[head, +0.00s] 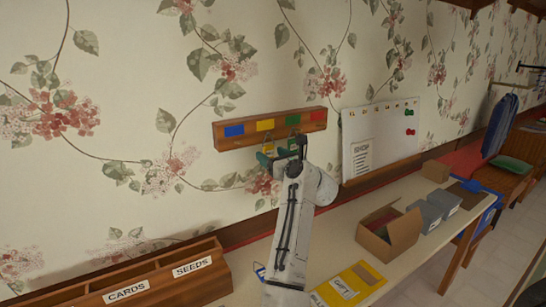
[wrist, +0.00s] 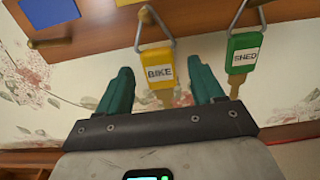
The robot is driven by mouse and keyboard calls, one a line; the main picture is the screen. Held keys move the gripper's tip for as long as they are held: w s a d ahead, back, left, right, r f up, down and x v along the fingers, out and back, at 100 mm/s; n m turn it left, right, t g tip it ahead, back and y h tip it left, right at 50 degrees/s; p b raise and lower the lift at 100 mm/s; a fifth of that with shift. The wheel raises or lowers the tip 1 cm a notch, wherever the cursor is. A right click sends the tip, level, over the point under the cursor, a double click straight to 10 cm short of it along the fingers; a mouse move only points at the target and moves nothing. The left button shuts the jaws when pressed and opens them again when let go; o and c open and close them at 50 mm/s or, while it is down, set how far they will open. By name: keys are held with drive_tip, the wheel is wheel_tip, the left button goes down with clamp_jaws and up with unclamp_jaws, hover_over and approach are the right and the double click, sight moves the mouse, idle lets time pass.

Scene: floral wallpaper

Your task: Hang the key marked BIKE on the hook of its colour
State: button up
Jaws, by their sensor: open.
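The yellow key tag marked BIKE (wrist: 158,72) hangs upright in the wrist view, its metal loop at a peg (wrist: 147,15) on the wooden rack. Its key shaft shows below the tag. In the head view, the tag (head: 268,144) is under the rack's yellow patch (head: 265,125). My gripper (wrist: 163,90) is open, with one teal finger on each side of the BIKE key and a visible gap to each. In the head view, my gripper (head: 274,156) is just below the rack, partly hidden by my arm.
The wooden rack (head: 220,143) also has blue (head: 234,131), green (head: 293,119) and red (head: 317,115) patches. A green SHED key (wrist: 243,55) hangs close right of BIKE. A bare peg (wrist: 48,43) is under blue. Below are a bench (head: 330,220) and an open carton (head: 392,233).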

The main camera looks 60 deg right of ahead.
drive_tip(key=b+v, duration=0.2)
drive_tip(key=v, duration=0.8)
drive_tip(key=shift+s+a, duration=0.2)
drive_tip(key=shift+s, duration=0.15)
drive_tip(key=shift+f, duration=0.1)
